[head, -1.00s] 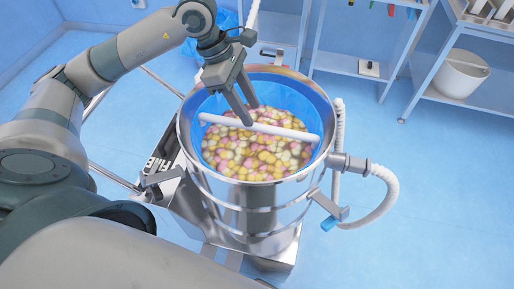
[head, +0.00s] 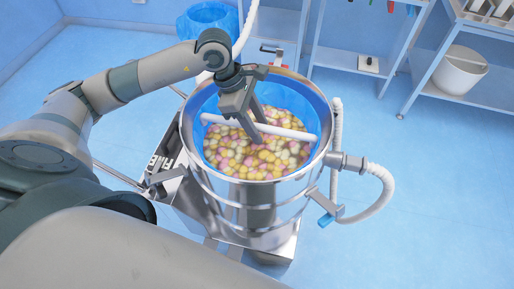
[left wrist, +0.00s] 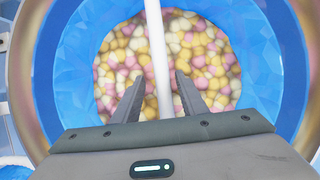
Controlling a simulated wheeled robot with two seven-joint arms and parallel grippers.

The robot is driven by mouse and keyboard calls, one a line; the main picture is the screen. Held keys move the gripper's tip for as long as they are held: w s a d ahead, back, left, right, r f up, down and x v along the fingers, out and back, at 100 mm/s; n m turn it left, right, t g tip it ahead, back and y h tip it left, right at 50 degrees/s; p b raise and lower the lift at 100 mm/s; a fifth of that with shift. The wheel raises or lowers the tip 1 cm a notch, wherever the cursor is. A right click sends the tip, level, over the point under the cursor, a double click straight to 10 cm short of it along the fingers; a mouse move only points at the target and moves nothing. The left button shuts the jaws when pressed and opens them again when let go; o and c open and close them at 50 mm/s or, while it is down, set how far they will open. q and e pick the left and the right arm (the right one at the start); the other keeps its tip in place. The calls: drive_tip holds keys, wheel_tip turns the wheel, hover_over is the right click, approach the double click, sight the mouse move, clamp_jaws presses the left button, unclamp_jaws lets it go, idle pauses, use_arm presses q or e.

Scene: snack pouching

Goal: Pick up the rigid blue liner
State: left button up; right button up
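The blue liner (head: 283,97) lines the inside of a round steel drum (head: 255,200). Its faceted blue wall also shows in the left wrist view (left wrist: 75,75). Pink, yellow and white snack pieces (head: 255,158) lie inside it. A white bar (head: 288,132) spans the drum's opening. My left gripper (head: 256,137) points down over the middle of the opening. In the left wrist view its fingers (left wrist: 158,80) are apart, one on each side of the bar, with no contact visible. The gripper is clear of the liner wall. My right gripper is out of view.
A blue-lined bin (head: 208,20) stands at the back left. Metal shelving (head: 355,65) and a grey-white bucket (head: 463,73) are at the back right. A white hose (head: 378,205) loops from the drum's right side. Floor at the right is clear.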

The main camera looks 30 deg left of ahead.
use_arm(q)
drive_tip(key=shift+s+d+f+p, duration=0.2)
drive_tip(key=shift+f+p, duration=0.1)
drive_tip(key=shift+p, duration=0.1)
drive_tip(key=p+x, duration=0.1)
drive_tip(key=x, duration=0.2)
drive_tip(key=shift+f, duration=0.2)
clamp_jaws()
idle(1.1)
drive_tip(key=shift+w+r, duration=0.15)
